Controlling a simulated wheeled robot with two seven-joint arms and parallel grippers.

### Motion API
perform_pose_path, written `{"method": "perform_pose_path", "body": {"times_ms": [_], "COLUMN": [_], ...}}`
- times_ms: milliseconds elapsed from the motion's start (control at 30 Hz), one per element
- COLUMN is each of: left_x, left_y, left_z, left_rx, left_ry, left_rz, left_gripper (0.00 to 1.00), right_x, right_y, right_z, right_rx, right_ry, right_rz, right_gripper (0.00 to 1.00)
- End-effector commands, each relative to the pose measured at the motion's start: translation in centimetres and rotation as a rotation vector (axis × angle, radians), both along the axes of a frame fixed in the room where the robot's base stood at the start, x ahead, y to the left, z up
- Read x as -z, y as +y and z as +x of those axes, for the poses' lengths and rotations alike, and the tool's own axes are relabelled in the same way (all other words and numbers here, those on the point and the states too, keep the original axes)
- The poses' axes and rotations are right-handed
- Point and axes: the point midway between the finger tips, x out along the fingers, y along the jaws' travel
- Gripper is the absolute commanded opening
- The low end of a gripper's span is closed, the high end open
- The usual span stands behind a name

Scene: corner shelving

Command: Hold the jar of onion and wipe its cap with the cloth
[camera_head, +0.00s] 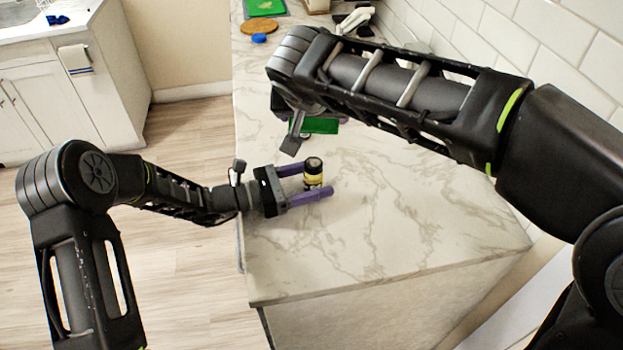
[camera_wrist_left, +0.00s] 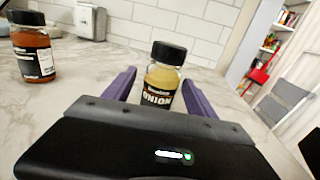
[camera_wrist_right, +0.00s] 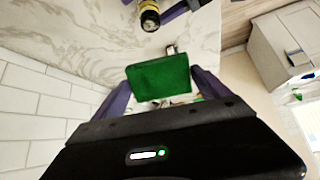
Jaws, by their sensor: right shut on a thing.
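In the left wrist view, the jar (camera_wrist_left: 162,80) shows the word ONION. My left gripper (camera_head: 316,180) is open, with its purple fingers on either side of the jar and a visible gap. The green cloth (camera_wrist_right: 160,78) is held between the fingers of my right gripper (camera_wrist_right: 160,84). In the head view, the cloth (camera_head: 318,125) is above the counter behind the jar, and my right arm partly hides that gripper.
A jar with reddish contents (camera_wrist_left: 32,50) stands on the counter in the left wrist view. A round wooden board (camera_head: 259,27) and a blue item (camera_head: 259,38) lie at the counter's far end. The tiled wall (camera_head: 490,45) bounds the right side. The counter's front is clear.

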Motion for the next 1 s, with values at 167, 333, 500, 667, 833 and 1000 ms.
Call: {"method": "perform_pose_path", "body": {"times_ms": [167, 333, 500, 667, 833, 1000], "left_x": [-0.01, -0.01, -0.01, -0.01, -0.01, -0.01], "left_y": [0.03, 0.04, 0.05, 0.05, 0.05, 0.05], "left_z": [0.00, 0.00, -0.01, -0.01, -0.01, -0.01], "left_rx": [0.000, 0.000, 0.000, 0.000, 0.000, 0.000], "left_ry": [0.000, 0.000, 0.000, 0.000, 0.000, 0.000], "left_rz": [0.000, 0.000, 0.000, 0.000, 0.000, 0.000], "left_gripper": [0.50, 0.36, 0.22, 0.09, 0.00, 0.00], "right_x": [-0.01, -0.01, -0.01, -0.01, -0.01, -0.01], "right_y": [0.00, 0.00, 0.00, 0.00, 0.00, 0.00], "right_z": [0.00, 0.00, 0.00, 0.00, 0.00, 0.00], "right_rx": [0.000, 0.000, 0.000, 0.000, 0.000, 0.000], "right_ry": [0.000, 0.000, 0.000, 0.000, 0.000, 0.000], "right_rz": [0.000, 0.000, 0.000, 0.000, 0.000, 0.000], "right_gripper": [0.53, 0.53, 0.53, 0.53, 0.53, 0.53]}}
